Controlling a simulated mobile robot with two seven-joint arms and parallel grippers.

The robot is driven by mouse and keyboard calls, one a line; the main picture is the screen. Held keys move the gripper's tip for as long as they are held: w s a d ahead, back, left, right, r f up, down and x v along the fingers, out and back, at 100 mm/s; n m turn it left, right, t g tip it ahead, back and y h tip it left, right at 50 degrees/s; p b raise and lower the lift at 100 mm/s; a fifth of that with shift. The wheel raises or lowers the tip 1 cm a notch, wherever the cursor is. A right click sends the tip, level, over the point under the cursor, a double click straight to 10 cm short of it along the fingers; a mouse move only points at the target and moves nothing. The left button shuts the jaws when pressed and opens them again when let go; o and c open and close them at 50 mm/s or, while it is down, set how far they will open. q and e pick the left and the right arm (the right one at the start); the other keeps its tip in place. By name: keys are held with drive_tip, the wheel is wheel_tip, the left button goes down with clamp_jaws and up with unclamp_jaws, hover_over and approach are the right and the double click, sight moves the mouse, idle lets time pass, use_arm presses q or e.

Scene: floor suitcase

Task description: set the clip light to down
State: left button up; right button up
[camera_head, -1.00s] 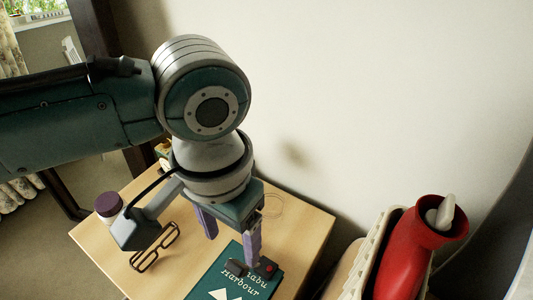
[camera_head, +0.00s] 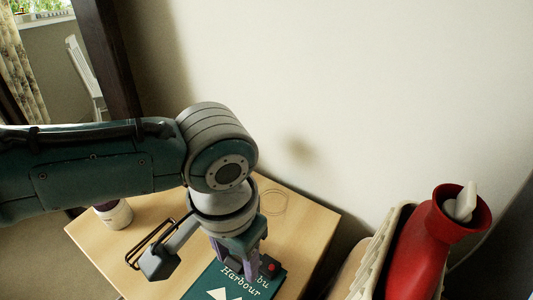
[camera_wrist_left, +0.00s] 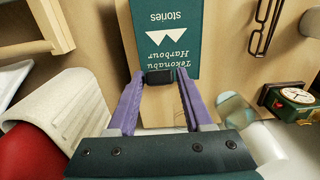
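The clip light is a small black piece (camera_wrist_left: 160,76) at the edge of a dark green book in the left wrist view. In the head view a red spot (camera_head: 272,267) shows on a dark piece there. The book (camera_head: 232,284) lies on the wooden table and reads "Harbour". My left gripper (camera_wrist_left: 160,75) points down with its purple fingers apart, one tip on each side of the black piece. The gaps are very small, and I cannot tell whether either finger touches it. In the head view the gripper hides part of the light. My right gripper is not in view.
A pale basket (camera_head: 378,248) with a red bottle (camera_head: 418,255) stands to the right. A wall rises behind.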

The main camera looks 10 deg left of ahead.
use_arm(q)
clamp_jaws()
idle(1.0)
